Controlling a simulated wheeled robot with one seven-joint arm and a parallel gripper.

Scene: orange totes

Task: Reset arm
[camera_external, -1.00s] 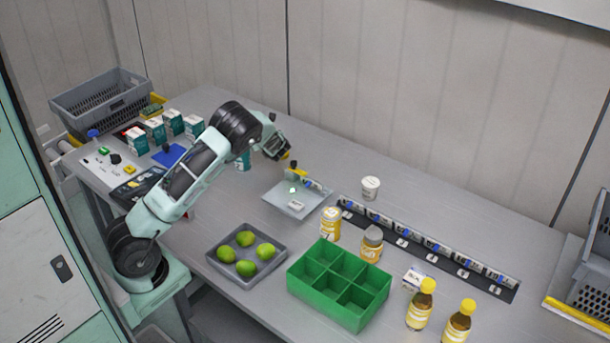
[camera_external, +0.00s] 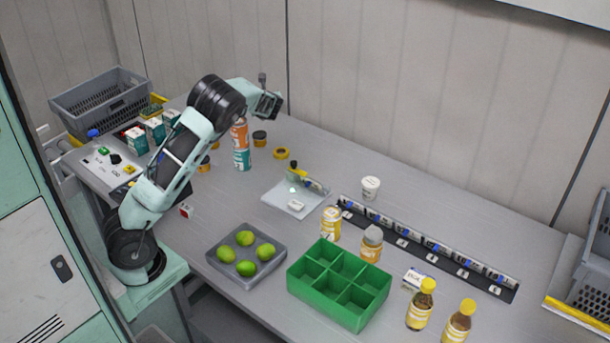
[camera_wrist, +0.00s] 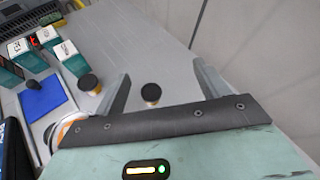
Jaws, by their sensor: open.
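My gripper (camera_external: 268,104) is raised above the back left part of the table, beyond an orange, white and teal can (camera_external: 241,146). In the wrist view my gripper (camera_wrist: 160,82) has its two fingers spread wide with nothing held between them. A dark-lidded jar (camera_wrist: 151,93) stands on the table below and shows in the gap between the fingers. A second dark-lidded jar (camera_wrist: 89,84) is left of the left finger.
A grey tray of limes (camera_external: 272,279), a green divided box (camera_external: 330,310), a clear plate (camera_external: 283,203) and yellow-capped bottles (camera_external: 421,306) stand on the table. A grey crate (camera_external: 100,98) is at the left. The back wall runs behind the table.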

